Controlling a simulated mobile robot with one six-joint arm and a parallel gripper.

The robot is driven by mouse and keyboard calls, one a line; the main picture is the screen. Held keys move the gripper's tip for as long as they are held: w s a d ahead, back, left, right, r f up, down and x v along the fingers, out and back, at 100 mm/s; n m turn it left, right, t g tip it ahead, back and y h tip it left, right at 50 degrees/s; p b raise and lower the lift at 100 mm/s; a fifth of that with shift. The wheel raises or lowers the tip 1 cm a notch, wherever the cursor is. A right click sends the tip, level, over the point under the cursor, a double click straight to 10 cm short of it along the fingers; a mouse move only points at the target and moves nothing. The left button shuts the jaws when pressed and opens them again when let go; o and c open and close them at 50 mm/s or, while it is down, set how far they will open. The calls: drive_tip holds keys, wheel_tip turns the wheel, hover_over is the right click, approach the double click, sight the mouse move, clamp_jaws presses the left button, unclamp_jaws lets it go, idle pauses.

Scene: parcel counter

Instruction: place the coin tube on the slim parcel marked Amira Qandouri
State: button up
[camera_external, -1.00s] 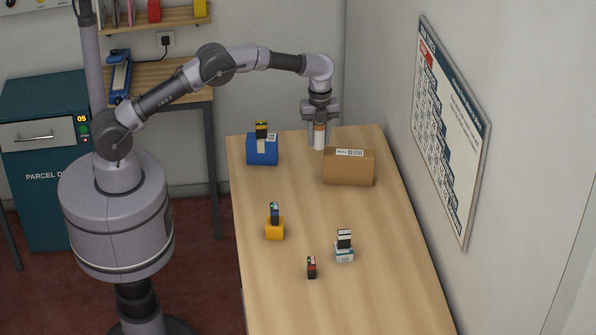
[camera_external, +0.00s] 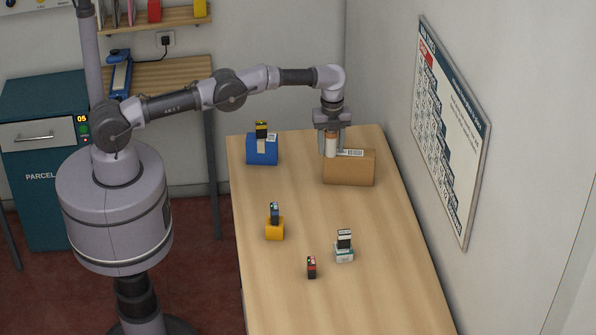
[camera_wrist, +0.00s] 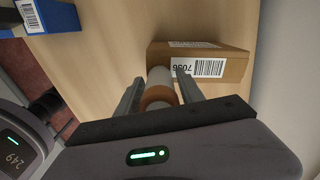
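My gripper (camera_external: 331,150) is shut on the coin tube (camera_external: 330,148), a pale upright cylinder with a brown-orange band. The tube hangs above the counter, at the left end of the brown parcel (camera_external: 350,170). In the wrist view, the tube (camera_wrist: 159,80) stands between my two fingers, and the brown parcel (camera_wrist: 214,65) lies just beyond and to the right, with a barcode label. No name Amira Qandouri is legible on any parcel, so I cannot tell which one bears it. The gap between tube and parcel is unclear.
A blue parcel (camera_external: 262,153) with a yellow-black item on it stands at the far left. A yellow box (camera_external: 275,230) carries a dark item. A white-teal box (camera_external: 344,254) carries another small box. A small red-black box (camera_external: 311,267) stands nearby. The middle counter (camera_external: 300,195) is clear.

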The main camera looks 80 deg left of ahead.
drive_tip(key=shift+o, duration=0.7)
drive_tip(key=shift+r, duration=0.15)
wheel_tip(320, 180, up, 12)
drive_tip(key=p, duration=0.7)
drive_tip(key=shift+r, duration=0.2)
